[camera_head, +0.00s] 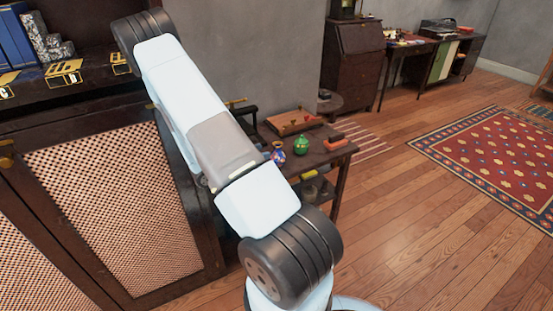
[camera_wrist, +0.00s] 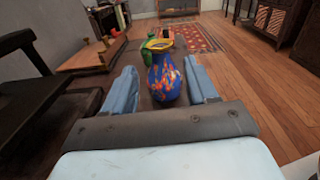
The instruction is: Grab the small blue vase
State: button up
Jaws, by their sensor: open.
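The small blue vase (camera_wrist: 166,80) stands upright in the wrist view, blue with orange and red patches and a yellow rim. It is between the two fingers of my gripper (camera_wrist: 163,90), toward their tips. The fingers are apart, with a visible gap on each side of the vase. In the head view the vase (camera_head: 278,154) stands on a small dark table (camera_head: 340,152), left of a green vase. My arm crosses that view and the gripper itself is hidden there.
The green vase (camera_head: 301,145) stands close beside the blue one. A wooden board (camera_head: 292,122) lies behind them, and a red-orange object (camera_head: 335,143) lies to the right. A dark cabinet (camera_head: 110,215) stands at left. Open wooden floor (camera_head: 420,220) lies to the right.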

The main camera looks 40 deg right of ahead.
aim_at(275, 149)
jog(key=d, duration=0.2)
jog(key=s+d, duration=0.1)
jog(key=d, duration=0.1)
jog(key=shift+d, duration=0.1)
jog(key=d, duration=0.2)
jog(key=s+d+f, duration=0.1)
jog(key=d, duration=0.1)
jog(key=shift+s+d+r, duration=0.1)
jog(key=shift+d, duration=0.5)
jog(key=c, duration=1)
